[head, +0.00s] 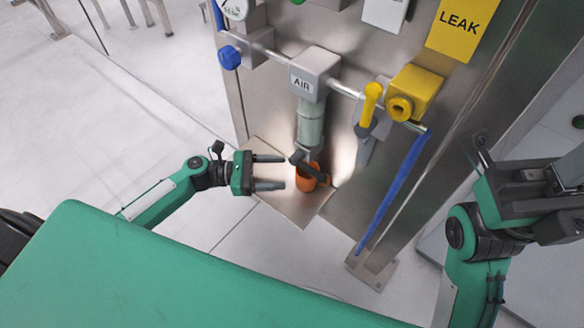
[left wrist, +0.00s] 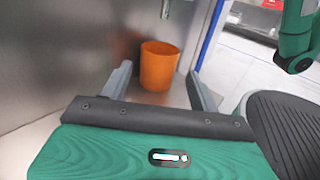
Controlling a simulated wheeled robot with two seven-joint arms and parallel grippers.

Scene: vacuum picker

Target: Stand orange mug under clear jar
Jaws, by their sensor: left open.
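The orange mug (head: 305,183) stands upright on a metal shelf (head: 283,200), below the clear jar (head: 310,124) that hangs under the block marked AIR. A dark lever at the jar's foot hides part of the mug's top in the head view. My left gripper (head: 284,172) is open and empty, just left of the mug, with its fingers pointing at it. In the left wrist view the mug (left wrist: 160,68) shows between and beyond the two fingertips, apart from them. The jar's body is out of that view. My right gripper (head: 535,178) is at the right edge, its jaws unclear.
A metal panel with a pipe stands behind the shelf. A yellow valve (head: 412,93), a blue knob (head: 229,57) and a slanting blue hose (head: 394,190) are fixed on it. A yellow LEAK sign (head: 462,25) is at top right. The floor to the left is open.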

